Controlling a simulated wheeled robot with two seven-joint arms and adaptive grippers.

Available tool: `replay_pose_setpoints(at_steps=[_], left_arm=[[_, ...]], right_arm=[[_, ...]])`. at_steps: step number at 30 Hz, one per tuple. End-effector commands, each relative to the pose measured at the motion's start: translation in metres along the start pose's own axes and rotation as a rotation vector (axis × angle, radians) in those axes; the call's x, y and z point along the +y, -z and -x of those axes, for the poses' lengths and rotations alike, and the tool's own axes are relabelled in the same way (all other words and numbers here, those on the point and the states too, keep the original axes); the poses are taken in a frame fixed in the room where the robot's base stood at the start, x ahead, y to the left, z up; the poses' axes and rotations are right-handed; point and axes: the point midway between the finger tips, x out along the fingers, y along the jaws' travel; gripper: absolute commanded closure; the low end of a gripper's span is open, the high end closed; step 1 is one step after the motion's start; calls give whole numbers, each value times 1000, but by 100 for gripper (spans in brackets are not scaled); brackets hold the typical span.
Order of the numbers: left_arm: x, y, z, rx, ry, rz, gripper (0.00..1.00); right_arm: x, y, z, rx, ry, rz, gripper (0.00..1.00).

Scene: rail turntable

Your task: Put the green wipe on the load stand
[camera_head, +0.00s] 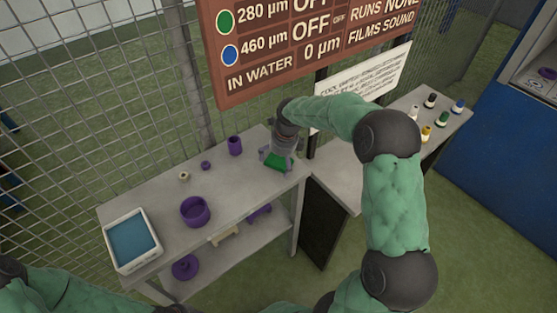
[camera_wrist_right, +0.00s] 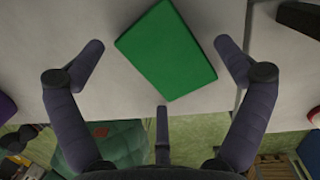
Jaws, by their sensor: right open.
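The green wipe (camera_head: 276,163) lies flat near the right end of the grey table, by its front corner. It also shows in the right wrist view (camera_wrist_right: 167,52) as a flat green rectangle turned at an angle. My right gripper (camera_head: 274,156) is over the wipe. In the right wrist view the gripper (camera_wrist_right: 160,50) is open, with one dark finger on each side of the wipe and apart from it. I cannot tell which thing is the load stand. My left gripper is not in view.
The grey table (camera_head: 160,215) bears a white tray (camera_head: 131,239) with a blue inside, a purple bowl (camera_head: 195,211), a purple cup (camera_head: 235,146) and small pieces. A lower shelf holds purple parts. A second table (camera_head: 336,174) with several bottles is at right. Wire fence stands behind.

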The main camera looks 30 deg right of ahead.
Motion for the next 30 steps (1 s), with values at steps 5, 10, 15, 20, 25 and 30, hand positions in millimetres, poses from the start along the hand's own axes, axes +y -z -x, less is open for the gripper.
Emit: replay_pose_setpoints(at_steps=[5,10,15,20,25,30], left_arm=[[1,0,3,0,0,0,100],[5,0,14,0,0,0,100],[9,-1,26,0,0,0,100],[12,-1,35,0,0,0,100],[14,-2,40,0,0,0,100],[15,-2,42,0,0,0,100]], right_arm=[[0,-1,8,-1,1,0,0],[0,-2,35,-3,2,0,0],[0,-1,71,-2,2,-1,0],[0,-1,99,-1,2,-1,0],[0,-1,117,0,1,-1,0],[0,0,123,1,0,-1,0]])
